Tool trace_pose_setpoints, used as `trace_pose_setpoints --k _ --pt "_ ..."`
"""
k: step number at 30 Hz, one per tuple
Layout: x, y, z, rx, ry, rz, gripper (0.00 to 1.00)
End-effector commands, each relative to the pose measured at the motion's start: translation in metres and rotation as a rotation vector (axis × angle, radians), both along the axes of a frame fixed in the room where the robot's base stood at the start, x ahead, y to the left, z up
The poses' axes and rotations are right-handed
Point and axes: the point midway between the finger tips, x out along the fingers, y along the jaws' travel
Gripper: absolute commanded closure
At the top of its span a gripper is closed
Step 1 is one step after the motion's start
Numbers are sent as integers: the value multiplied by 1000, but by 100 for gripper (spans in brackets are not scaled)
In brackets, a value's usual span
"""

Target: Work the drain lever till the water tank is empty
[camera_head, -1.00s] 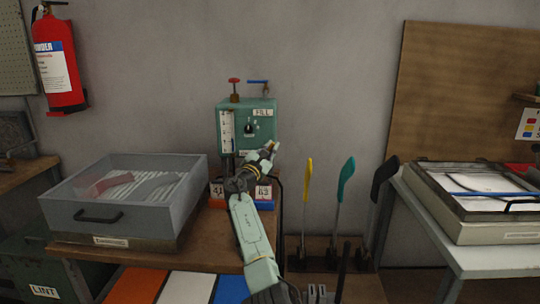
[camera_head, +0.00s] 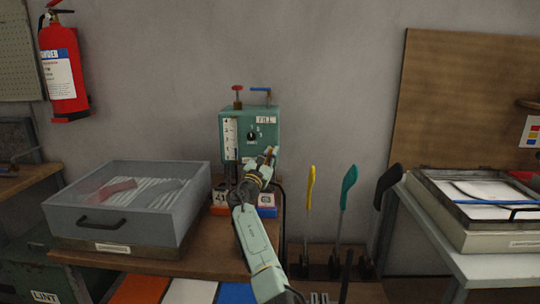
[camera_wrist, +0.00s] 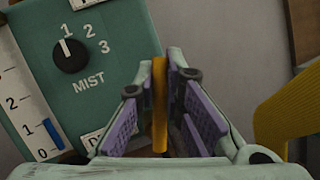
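The green water tank (camera_head: 240,146) is on the wall side of the bench, with a white level gauge (camera_head: 231,138). In the wrist view, the gauge (camera_wrist: 22,105) shows a short blue mark (camera_wrist: 53,134) near 0. The MIST dial (camera_wrist: 70,55) has its pointer near 1. A yellow-orange bar (camera_wrist: 160,105), which looks like the drain lever, stands between the fingers. My gripper (camera_wrist: 161,68) appears shut on it, one finger on each side. A label below the dial is mostly hidden by the left finger. In the head view, my gripper (camera_head: 269,157) is at the tank's lower right.
A grey clear-topped box (camera_head: 125,205) stands on the bench left of my arm. Yellow (camera_head: 311,187), teal (camera_head: 348,187) and black (camera_head: 386,187) upright forms stand to the right.

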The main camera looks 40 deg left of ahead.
Motion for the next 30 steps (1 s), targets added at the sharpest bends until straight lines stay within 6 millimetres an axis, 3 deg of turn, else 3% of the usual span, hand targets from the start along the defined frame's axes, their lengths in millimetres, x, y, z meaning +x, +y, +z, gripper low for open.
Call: trace_pose_setpoints --k 9,21,30 --pt "0 0 -2 0 2 0 70" --pt "-3 0 -2 0 2 1 69" --pt "-31 -7 -13 2 2 2 69"
